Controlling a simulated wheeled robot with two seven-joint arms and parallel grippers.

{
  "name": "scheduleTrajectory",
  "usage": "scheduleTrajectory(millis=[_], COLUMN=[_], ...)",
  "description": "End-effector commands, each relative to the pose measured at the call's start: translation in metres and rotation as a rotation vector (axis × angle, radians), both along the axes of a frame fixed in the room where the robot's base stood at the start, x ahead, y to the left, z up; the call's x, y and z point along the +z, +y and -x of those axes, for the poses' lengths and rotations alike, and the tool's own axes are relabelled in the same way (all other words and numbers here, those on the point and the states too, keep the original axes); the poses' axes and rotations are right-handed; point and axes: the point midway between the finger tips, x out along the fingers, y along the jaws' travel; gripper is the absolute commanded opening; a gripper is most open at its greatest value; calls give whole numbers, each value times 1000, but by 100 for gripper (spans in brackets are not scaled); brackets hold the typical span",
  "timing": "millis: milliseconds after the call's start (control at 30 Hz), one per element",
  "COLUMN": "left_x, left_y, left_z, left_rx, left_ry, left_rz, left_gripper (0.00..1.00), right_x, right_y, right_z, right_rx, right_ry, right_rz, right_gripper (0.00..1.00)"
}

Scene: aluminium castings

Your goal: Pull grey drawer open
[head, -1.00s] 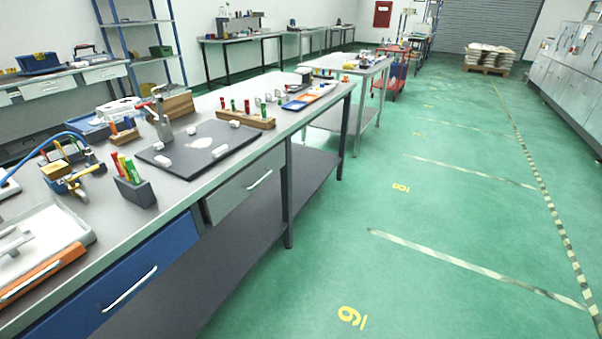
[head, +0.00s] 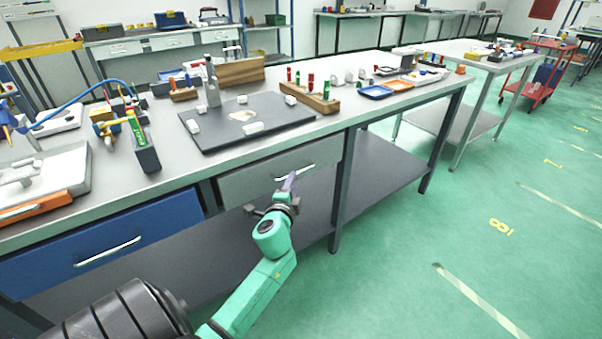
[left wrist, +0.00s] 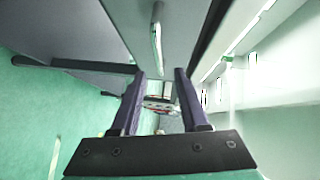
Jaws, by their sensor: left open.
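The grey drawer (head: 245,178) is under the workbench top, right of the blue drawer, and looks shut. Its silver bar handle (head: 306,169) is partly hidden by my left gripper (head: 288,184), which is in front of the drawer. In the left wrist view, the left gripper (left wrist: 160,75) has its two dark fingers apart with nothing between them. The handle (left wrist: 157,38) lies beyond the fingertips, roughly in line with the gap, and appears apart from them. My right gripper is not in view.
The blue drawer (head: 110,243) is at left with its own handle. A lower shelf (head: 385,172) runs beneath the bench, and a bench leg (head: 340,195) stands right of the grey drawer. The green floor (head: 400,290) at right is clear.

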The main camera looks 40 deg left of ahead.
Motion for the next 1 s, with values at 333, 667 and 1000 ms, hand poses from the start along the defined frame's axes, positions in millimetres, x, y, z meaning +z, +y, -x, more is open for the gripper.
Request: scheduleTrajectory(millis=[333,667,1000], left_x=[-11,-11,-11], left_y=[32,33,33], left_z=[-61,-63,-63], left_rx=[1,0,0], left_ry=[1,1,1], left_rz=[1,2,2], left_gripper=[45,26,0], right_x=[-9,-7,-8], right_y=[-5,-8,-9], right_z=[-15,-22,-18], right_rx=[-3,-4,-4], right_ry=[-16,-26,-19], right_rz=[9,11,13], right_gripper=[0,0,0])
